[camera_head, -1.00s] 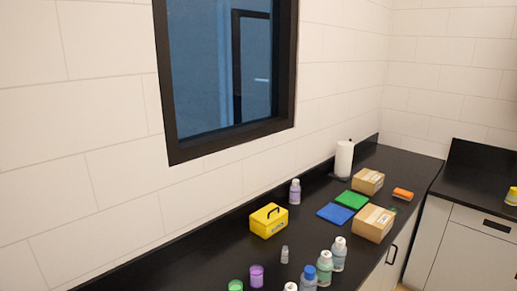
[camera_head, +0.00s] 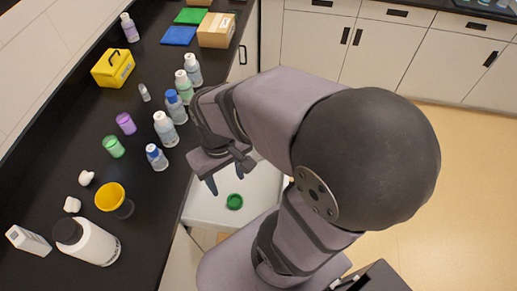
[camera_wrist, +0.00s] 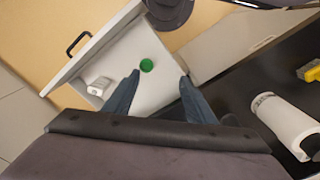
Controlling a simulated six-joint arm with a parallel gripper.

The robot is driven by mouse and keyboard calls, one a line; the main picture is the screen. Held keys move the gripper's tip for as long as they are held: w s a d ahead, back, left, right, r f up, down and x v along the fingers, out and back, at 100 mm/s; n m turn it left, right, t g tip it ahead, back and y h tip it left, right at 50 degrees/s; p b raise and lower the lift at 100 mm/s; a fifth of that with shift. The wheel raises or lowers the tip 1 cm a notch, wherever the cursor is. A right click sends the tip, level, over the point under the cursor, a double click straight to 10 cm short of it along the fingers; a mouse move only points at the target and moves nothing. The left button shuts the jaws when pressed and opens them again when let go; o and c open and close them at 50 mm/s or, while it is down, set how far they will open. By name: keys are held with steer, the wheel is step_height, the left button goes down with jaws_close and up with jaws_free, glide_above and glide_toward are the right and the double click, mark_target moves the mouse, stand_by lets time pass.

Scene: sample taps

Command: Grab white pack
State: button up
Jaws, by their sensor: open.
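A white carton-like pack (camera_head: 28,240) lies on the black counter at the lower left of the head view. A small white pack-like item (camera_wrist: 98,86) lies in the open drawer in the wrist view; my arm hides it in the head view. I cannot tell which of the two is the named pack. My gripper (camera_head: 226,178) is open and empty above the drawer (camera_head: 205,209). In the wrist view my gripper (camera_wrist: 159,76) has its fingers apart and pointing into the drawer, with the white item left of them and apart from them.
A round green item (camera_head: 234,201) lies in the drawer. Several bottles line the counter, including a large white bottle (camera_head: 92,242) and a blue-capped one (camera_head: 157,157). A yellow box (camera_head: 112,68) stands farther back. The floor (camera_head: 460,180) at right is clear.

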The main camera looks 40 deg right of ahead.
steer(key=w+d+r+n+g+h+b, duration=0.15)
steer(key=w+d+n+h+b, duration=0.45)
steer(key=w+d+n+b, duration=1.25)
steer(key=d+f+m+p, duration=0.1)
steer(key=f, duration=0.9)
steer(key=w+d+f+p, duration=0.1)
steer(key=d+f+p, duration=0.1)
steer(key=f, duration=0.8)
steer(key=w+d+f+m+p, duration=0.1)
steer(key=f+p, duration=0.1)
steer(key=f, duration=0.7)
steer(key=shift+w+d+f+m, duration=0.15)
steer(key=shift+d+f+m, duration=0.1)
steer(key=shift+f+m, duration=0.15)
steer(key=shift+w+p+x, duration=0.2)
steer(key=shift+p+x, duration=1)
steer(key=shift+x, duration=2.45)
steer(key=shift+d, duration=0.15)
steer(key=shift+r, duration=0.1)
steer(key=shift+c, duration=0.3)
steer(key=c, duration=1.2)
